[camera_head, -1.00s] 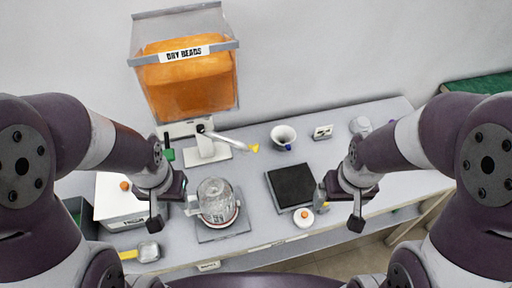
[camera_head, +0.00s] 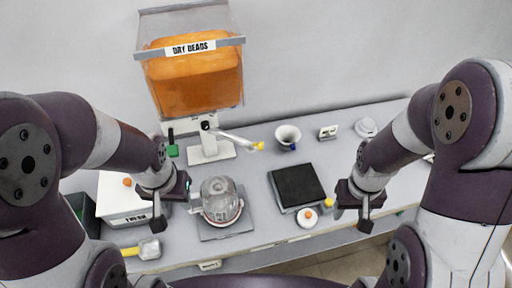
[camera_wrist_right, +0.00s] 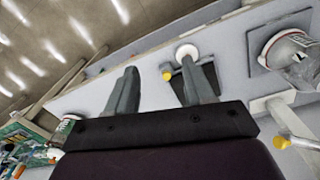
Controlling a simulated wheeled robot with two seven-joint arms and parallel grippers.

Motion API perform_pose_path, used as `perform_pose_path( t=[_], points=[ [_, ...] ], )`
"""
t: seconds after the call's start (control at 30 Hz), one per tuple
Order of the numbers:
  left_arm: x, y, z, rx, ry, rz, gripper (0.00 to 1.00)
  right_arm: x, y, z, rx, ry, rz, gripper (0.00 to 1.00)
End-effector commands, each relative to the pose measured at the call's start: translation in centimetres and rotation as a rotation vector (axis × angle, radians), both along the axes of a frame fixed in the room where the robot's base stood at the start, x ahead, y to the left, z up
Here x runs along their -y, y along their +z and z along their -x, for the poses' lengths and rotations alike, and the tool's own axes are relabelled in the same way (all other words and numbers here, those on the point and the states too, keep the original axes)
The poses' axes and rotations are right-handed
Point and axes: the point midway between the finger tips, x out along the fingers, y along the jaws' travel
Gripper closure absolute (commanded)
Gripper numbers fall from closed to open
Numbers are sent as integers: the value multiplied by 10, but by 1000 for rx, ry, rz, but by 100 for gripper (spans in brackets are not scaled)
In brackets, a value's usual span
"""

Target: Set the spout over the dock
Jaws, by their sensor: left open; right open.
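The white spout (camera_head: 232,138) with a yellow tip (camera_head: 257,146) reaches right from its stand (camera_head: 209,147), below the bead hopper (camera_head: 196,83). Its yellow tip also shows in the right wrist view (camera_wrist_right: 282,141). A clear domed canister (camera_head: 221,198) stands on a grey plate (camera_head: 224,234), in front of the stand. I cannot tell for sure which part is the dock. My left gripper (camera_head: 160,213) is open and empty, left of the canister. My right gripper (camera_head: 362,214) is open and empty, right of the black pad; its spread fingers (camera_wrist_right: 160,88) show in the right wrist view.
A black pad (camera_head: 298,184) lies mid-table, with a white round item with an orange knob (camera_head: 307,218) at its front edge. A white cup (camera_head: 287,136) stands behind. A white box (camera_head: 124,199) is at left. Free tabletop lies between the canister and the pad.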

Motion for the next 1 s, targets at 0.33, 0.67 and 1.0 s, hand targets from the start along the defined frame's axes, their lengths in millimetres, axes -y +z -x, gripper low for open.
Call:
perform_pose_path(
  t=[0.33,0.67,1.0],
  points=[
    [0,-34,0,0,0,0,57,-32,-125,-220,947,853,-286,47],
    [0,-31,0,0,0,0,57,-111,-22,-174,1433,1198,-906,47],
    [0,-4,0,0,0,0,57,-183,-15,-192,1441,1195,-920,47]
  ],
)
